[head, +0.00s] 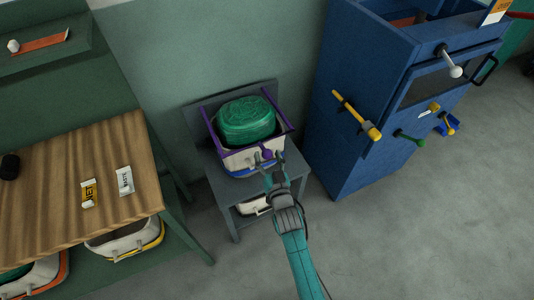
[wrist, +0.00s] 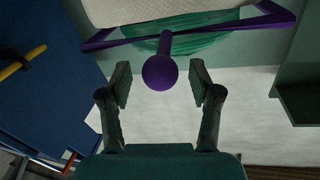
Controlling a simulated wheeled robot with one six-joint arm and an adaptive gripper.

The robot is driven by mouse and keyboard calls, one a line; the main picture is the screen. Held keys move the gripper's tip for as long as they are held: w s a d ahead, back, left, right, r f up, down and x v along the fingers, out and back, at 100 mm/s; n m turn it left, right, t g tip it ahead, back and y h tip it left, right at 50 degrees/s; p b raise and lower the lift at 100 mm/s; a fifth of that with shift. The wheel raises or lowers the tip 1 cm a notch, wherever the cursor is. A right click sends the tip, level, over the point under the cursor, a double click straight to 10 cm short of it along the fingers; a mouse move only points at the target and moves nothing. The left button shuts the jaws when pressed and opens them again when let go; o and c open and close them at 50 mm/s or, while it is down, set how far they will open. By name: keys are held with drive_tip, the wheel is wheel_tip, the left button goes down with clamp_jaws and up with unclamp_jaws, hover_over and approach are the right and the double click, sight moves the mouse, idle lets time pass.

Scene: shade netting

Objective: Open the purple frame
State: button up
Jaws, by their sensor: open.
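The purple frame (head: 285,116) lies around the top of a white bin on a small grey stand, with a bundle of green netting (head: 246,121) inside it. A purple knob (head: 267,154) sticks out from the frame's front. In the wrist view the purple frame (wrist: 260,22) crosses the top, and the round knob (wrist: 160,72) sits between my fingertips. My gripper (head: 266,165) is open, with a finger on each side of the knob (wrist: 160,84). Gaps show between the knob and both fingers. The netting also shows behind the frame in the wrist view.
The grey stand (head: 222,187) has a lower shelf holding another white bin (head: 254,206). A blue cabinet (head: 350,90) with a yellow-handled tool (head: 357,115) stands at right. A wooden table (head: 130,165) with two labelled packets is at left. Grey floor (head: 420,230) is clear at lower right.

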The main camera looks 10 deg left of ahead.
drive_tip(key=shift+x, duration=0.8)
clamp_jaws()
drive_tip(key=shift+r, duration=0.1)
